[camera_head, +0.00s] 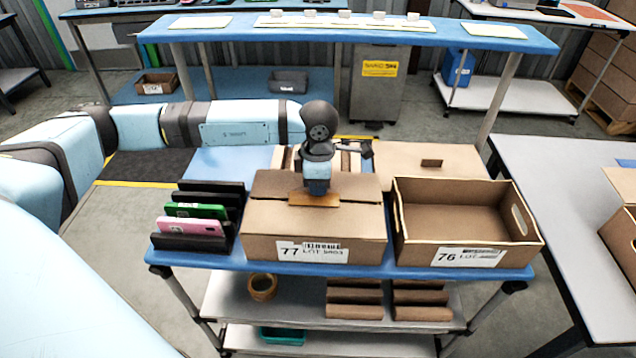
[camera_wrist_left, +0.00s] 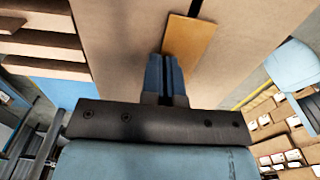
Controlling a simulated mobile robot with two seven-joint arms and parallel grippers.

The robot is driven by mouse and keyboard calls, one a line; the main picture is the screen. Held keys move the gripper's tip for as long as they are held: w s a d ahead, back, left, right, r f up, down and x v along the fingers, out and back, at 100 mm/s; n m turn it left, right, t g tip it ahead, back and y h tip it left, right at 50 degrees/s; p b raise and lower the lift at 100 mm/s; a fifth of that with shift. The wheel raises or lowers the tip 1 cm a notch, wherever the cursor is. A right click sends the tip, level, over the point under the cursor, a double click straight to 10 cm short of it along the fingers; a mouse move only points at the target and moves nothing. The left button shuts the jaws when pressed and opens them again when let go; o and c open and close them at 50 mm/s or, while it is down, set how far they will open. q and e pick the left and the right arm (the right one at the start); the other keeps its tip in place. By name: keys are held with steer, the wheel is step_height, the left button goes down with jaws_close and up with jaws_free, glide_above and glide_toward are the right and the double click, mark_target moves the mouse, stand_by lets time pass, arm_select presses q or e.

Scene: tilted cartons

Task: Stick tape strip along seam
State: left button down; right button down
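A closed carton labelled 77 (camera_head: 350,225) stands on the blue bench top, with a seam across its top. An orange-brown tape strip (camera_head: 330,201) is at the seam; in the left wrist view the strip (camera_wrist_left: 189,36) covers part of the dark seam line. My left gripper (camera_head: 317,191) points down over the strip. Its fingers (camera_wrist_left: 166,62) look closed together, with the tips at the strip's near edge. I cannot tell whether they pinch the strip or only meet it. My right gripper is in neither view.
An open carton labelled 76 (camera_head: 520,248) stands right of the closed one. A black rack (camera_head: 185,242) with a green and a pink item stands at left. A brown roll (camera_head: 262,287) lies on the shelf below. A grey table (camera_head: 560,200) is at the far right.

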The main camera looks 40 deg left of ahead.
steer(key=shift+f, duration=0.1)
arm_select(q)
steer(key=shift+f, duration=0.2)
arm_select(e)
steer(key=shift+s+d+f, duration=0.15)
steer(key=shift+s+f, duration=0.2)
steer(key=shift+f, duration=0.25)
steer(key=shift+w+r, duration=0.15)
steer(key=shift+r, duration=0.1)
arm_select(q)
steer(key=c, duration=1.8)
jaws_free()
steer(key=o, duration=0.5)
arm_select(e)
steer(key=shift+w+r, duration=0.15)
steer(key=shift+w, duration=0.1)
